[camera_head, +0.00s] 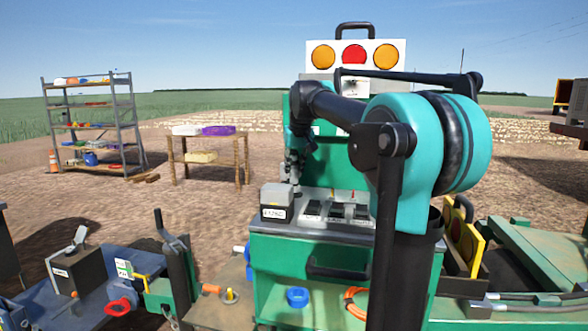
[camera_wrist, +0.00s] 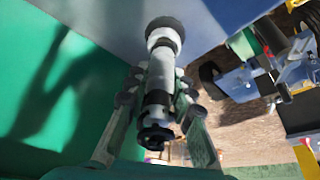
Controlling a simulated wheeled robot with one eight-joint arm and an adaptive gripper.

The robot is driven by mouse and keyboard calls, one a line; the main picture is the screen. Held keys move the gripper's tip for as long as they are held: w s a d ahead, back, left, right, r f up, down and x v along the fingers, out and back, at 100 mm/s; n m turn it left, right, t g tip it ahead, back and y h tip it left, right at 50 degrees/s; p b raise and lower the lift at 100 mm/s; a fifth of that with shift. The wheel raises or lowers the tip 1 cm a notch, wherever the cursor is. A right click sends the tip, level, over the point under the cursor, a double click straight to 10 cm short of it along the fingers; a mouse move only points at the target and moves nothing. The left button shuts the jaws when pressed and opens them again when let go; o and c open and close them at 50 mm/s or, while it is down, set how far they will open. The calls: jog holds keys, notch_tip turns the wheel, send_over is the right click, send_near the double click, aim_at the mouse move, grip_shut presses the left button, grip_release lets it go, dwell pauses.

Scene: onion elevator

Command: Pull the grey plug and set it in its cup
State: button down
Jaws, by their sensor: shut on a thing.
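In the wrist view my gripper (camera_wrist: 158,82) is shut on the grey plug (camera_wrist: 160,68), a pale grey cylinder with dark bands and a dark knobbed end. Its far end has a wide pale collar and a dark cap close to a grey-blue surface; I cannot tell whether they touch. In the head view my gripper (camera_head: 293,172) is low over the green cart's grey top, above a labelled grey box (camera_head: 275,204). The plug is too small to make out there. Dark square recesses (camera_head: 337,210) lie right of the box; I cannot tell which is the plug's cup.
The green cart (camera_head: 275,251) has an upright green panel and a lamp board (camera_head: 350,48) behind its top. A blue bench (camera_head: 42,295) with tools stands at the left.

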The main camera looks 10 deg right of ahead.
aim_at(294, 156)
jog(key=shift+f, duration=0.4)
jog(key=c, duration=1.2)
grip_release()
jog(key=o, duration=0.4)
jog(key=shift+r, duration=0.1)
jog(key=shift+r, duration=3.4)
